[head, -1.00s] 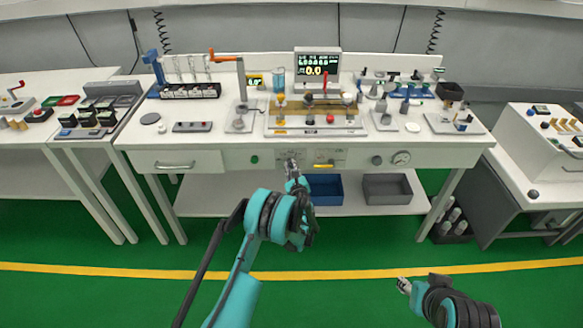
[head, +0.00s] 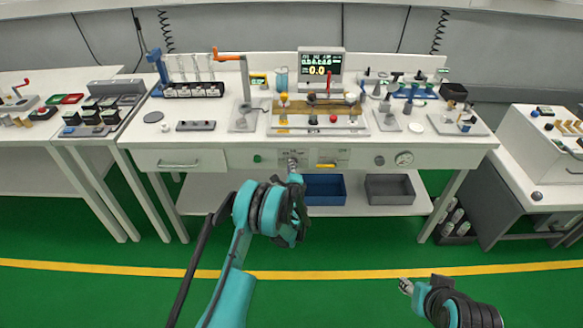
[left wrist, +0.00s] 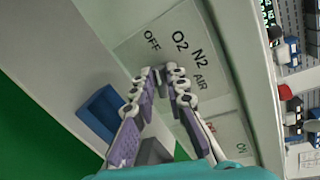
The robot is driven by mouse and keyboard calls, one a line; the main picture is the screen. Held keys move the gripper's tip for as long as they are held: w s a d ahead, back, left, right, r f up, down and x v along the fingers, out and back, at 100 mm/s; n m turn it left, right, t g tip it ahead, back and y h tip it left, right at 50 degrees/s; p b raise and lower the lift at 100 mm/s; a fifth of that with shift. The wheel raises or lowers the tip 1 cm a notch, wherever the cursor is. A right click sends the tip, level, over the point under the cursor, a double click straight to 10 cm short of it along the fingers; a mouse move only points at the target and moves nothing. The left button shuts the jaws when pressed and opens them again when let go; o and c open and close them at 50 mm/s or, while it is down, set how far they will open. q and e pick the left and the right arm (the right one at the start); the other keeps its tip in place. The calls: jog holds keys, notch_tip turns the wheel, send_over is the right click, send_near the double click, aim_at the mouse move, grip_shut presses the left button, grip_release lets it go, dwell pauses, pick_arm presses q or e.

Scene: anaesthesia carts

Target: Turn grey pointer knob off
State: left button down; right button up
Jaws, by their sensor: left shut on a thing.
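The selector plate (left wrist: 150,40) on the cart's front panel reads OFF, O2, N2 and AIR in the left wrist view. My left gripper (left wrist: 165,72) is at this plate, its two purple-padded fingers closed in at the tips. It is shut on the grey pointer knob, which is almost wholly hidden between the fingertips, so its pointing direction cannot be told. In the head view my left gripper (head: 293,164) is at the front panel below the worktop. My right gripper (head: 405,286) is low at the right, over the green floor, away from the cart; its jaw opening is too small to tell.
A blue bin (head: 324,188) and a grey bin (head: 389,189) stand on the lower shelf. The worktop above is crowded.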

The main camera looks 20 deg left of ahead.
pick_arm(q)
jog(key=shift+a+f+n+h, duration=0.1)
jog(key=shift+n+h, duration=0.2)
jog(key=shift+n, duration=0.4)
jog(key=c, duration=1.5)
grip_release()
jog(key=shift+c, duration=0.2)
jog(key=v, duration=0.7)
jog(key=shift+s, duration=0.3)
